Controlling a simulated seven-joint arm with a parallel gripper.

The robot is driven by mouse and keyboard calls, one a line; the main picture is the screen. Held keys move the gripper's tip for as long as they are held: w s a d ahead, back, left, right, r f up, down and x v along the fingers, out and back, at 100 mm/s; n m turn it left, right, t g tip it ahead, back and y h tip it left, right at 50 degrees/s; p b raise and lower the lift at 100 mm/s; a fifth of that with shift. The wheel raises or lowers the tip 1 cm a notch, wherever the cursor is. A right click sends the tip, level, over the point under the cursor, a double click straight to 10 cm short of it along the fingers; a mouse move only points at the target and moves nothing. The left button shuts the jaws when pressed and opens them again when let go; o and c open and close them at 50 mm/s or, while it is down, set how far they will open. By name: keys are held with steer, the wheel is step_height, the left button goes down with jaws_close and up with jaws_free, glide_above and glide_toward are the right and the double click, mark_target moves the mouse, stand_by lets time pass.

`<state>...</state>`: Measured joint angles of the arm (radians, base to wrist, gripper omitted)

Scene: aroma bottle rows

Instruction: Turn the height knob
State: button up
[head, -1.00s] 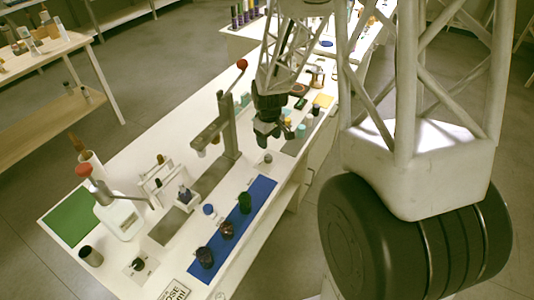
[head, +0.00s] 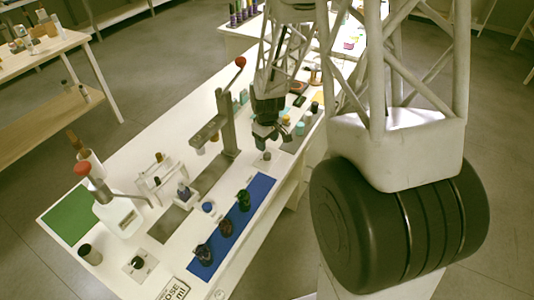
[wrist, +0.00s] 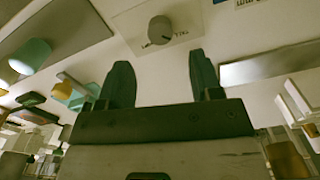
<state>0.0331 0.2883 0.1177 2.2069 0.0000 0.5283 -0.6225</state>
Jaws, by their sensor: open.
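A round grey knob (wrist: 159,29) stands on a pale panel with small dark lettering on both sides in the wrist view. The lettering is too blurred to read fully. The same knob seems to be the small grey one (head: 267,156) on the white table in the head view. My gripper (head: 267,139) is just above and behind it in that picture. In the wrist view my gripper (wrist: 160,75) has its two dark fingers apart with nothing between them. The knob lies beyond the fingertips, roughly in line with the gap, and looks untouched.
A blue mat (head: 219,245) with several dark bottles lies in front of the knob. A grey press stand (head: 229,120) with a red-ended lever rises to the left.

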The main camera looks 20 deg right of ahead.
mark_target(267, 155)
steer(key=shift+f, duration=3.3)
steer(key=c, duration=0.9)
